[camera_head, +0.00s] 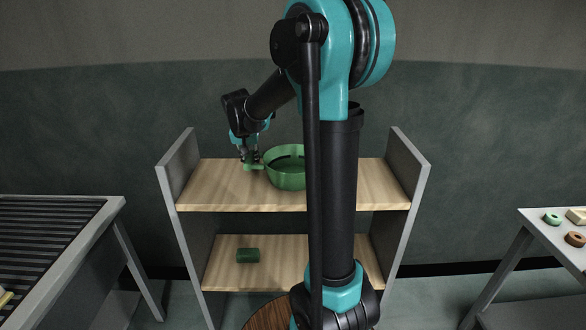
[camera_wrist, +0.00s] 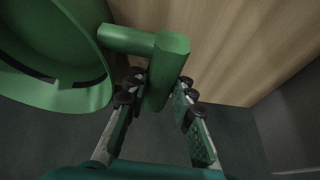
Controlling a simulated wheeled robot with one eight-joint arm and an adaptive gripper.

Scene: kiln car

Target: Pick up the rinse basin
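The rinse basin (camera_head: 285,180) is a round green bowl standing on the upper wooden shelf, partly hidden behind my arm. Its T-shaped handle (camera_head: 254,167) points left. In the wrist view the basin (camera_wrist: 85,98) fills the upper left, and its handle's crossbar (camera_wrist: 167,70) runs between my fingers. My gripper (camera_head: 247,158) is at the handle, reaching down from above. In the wrist view my gripper (camera_wrist: 160,88) is open, with one finger on each side of the crossbar. Narrow gaps seem to show beside the bar, and I see no firm contact.
The shelf unit has grey side panels (camera_head: 180,167). A dark green block (camera_head: 248,256) lies on its lower shelf (camera_head: 222,278). A slatted table (camera_head: 112,203) stands at the left. A table (camera_head: 548,236) at the right holds small ring-shaped pieces. The upper shelf is bare left of the handle.

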